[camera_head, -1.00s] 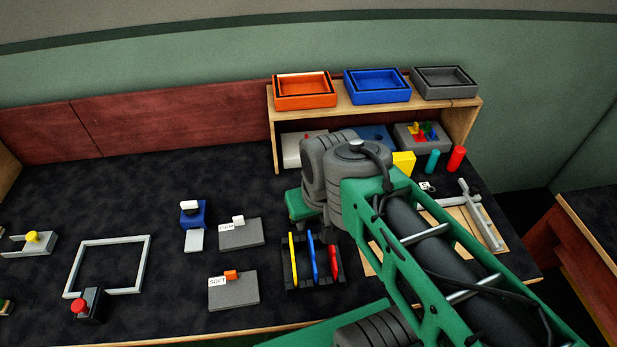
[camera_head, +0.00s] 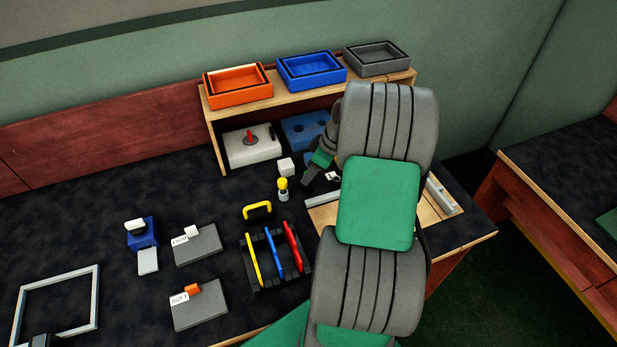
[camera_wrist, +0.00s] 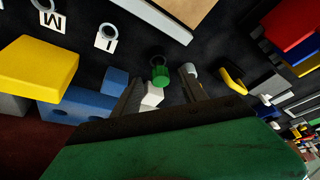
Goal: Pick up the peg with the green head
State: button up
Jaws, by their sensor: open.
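The peg with the green head (camera_wrist: 160,73) shows in the wrist view, its green head towards the camera and a dark ring-like part behind it. In the head view I cannot make it out; my arm covers that area. My gripper (camera_wrist: 162,84) is open, with one dark finger on each side of the green head in the picture. It seems to hold nothing; I cannot tell how far the peg is from the fingertips. In the head view my gripper (camera_head: 315,168) is small and partly hidden, in front of the shelf.
A white cube (camera_wrist: 152,96) shows between the fingers. A yellow-headed peg (camera_head: 282,187) and a yellow handle (camera_head: 258,209) stand left of my arm. A blue block with holes (camera_head: 303,131) and a white block (camera_head: 252,146) are under the shelf (camera_head: 212,130).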

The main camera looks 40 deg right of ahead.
jog(key=x, duration=0.3)
grip_shut()
dwell(0.5)
